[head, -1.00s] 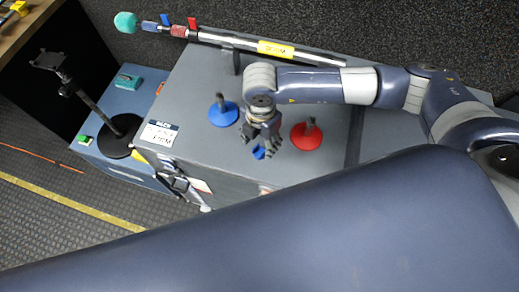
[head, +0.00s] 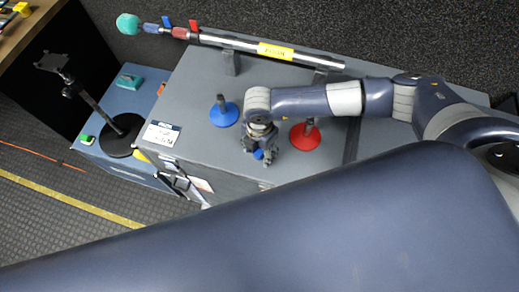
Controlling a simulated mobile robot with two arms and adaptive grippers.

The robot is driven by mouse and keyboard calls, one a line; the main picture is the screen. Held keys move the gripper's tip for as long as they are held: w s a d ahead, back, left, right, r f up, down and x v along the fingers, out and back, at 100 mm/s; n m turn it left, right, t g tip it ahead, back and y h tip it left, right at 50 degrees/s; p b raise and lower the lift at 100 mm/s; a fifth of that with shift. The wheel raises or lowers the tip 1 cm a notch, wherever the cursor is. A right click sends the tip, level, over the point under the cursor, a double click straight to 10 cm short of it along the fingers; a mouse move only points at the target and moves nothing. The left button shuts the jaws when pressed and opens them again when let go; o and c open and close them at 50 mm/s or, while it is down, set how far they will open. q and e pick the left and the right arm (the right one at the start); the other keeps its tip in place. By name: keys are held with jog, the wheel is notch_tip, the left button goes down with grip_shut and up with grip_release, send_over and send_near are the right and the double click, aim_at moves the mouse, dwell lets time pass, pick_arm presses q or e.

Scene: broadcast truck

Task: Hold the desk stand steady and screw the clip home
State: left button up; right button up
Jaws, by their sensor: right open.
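A blue-based desk stand (head: 223,116) with a short dark post stands upright on the grey case (head: 205,85). A red-based desk stand (head: 305,138) with a similar post stands to its right. My right gripper (head: 262,157) points down over the case between and just below the two stands. It is open, with a small blue piece (head: 258,154) between or just under its fingers, possibly a clip; the fingers partly hide it. I cannot tell whether they touch it. My left gripper is not in view.
A boom pole (head: 230,41) with a teal tip (head: 128,23) lies along the case's far edge, with blue and red clips on it. A black stand (head: 92,103) stands on a blue case (head: 115,165) at left. My large blue arm link covers the bottom.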

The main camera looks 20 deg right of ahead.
jog(key=c, duration=1.1)
jog(key=shift+o, duration=0.2)
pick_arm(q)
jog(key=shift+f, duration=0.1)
pick_arm(e)
jog(key=shift+r, duration=0.15)
jog(key=shift+r+b, duration=0.4)
jog(key=shift+r, duration=0.25)
jog(key=shift+s+r+b, duration=0.5)
jog(key=shift+s+r, duration=0.15)
jog(key=shift+r, duration=0.2)
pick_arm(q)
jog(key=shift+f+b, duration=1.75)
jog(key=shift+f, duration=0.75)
pick_arm(e)
jog(key=s+r, duration=0.1)
jog(key=s, duration=1.3)
jog(key=shift+s+a+r, duration=0.35)
jog(key=shift+a, duration=0.05)
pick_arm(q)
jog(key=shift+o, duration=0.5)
